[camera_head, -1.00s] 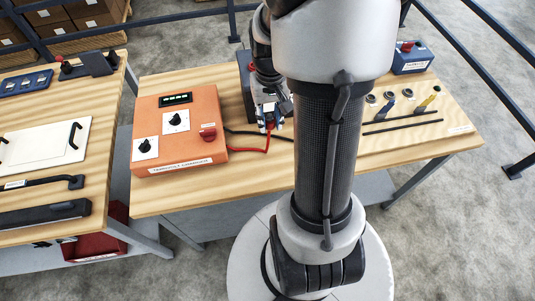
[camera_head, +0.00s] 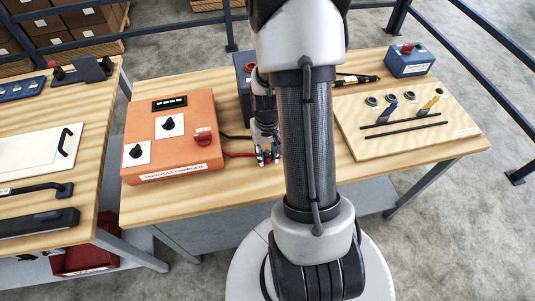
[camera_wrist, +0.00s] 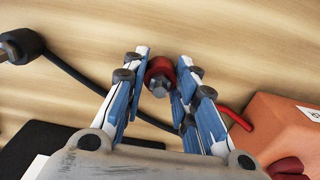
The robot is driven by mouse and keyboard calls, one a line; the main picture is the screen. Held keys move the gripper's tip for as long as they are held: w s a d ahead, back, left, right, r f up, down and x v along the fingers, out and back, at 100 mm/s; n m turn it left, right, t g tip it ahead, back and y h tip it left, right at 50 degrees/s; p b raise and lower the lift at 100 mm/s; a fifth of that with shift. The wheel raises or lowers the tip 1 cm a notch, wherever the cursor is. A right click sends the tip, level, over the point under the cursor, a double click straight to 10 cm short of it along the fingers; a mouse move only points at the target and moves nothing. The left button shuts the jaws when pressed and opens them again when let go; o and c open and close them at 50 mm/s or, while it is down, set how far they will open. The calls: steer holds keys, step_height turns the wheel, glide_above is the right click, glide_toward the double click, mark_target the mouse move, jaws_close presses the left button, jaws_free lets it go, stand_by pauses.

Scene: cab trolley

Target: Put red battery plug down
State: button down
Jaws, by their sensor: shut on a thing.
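My gripper (camera_head: 267,160) is at the middle table, just right of the orange charger and near the table's front edge. It is shut on the red battery plug (camera_wrist: 159,72), which sits between the fingertips in the wrist view. I cannot tell whether the plug touches the wood. A black plug (camera_wrist: 18,46) on a dark cable lies apart from the gripper, at the left of the wrist view. My arm hides part of the table behind it.
A blue box with a red button (camera_head: 408,62) stands at the back right. A yellow-and-black tool (camera_head: 357,79) lies behind my arm. Bare wood (camera_head: 215,193) shows in front of the charger.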

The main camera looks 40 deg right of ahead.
steer(key=shift+r, duration=0.1)
steer(key=c, duration=1.3)
jaws_free()
step_height(320, 180, up, 12)
steer(key=p, duration=0.4)
steer(key=a+r+n+t, duration=0.2)
steer(key=a+r+n, duration=0.1)
steer(key=a+r, duration=0.7)
steer(key=s+a+r+n+t, duration=0.2)
steer(key=s+a+r+n, duration=0.1)
steer(key=s+a+r, duration=0.6)
steer(key=shift+s+a+r+t, duration=0.2)
steer(key=shift+a+r+t, duration=0.15)
steer(key=shift+a, duration=0.3)
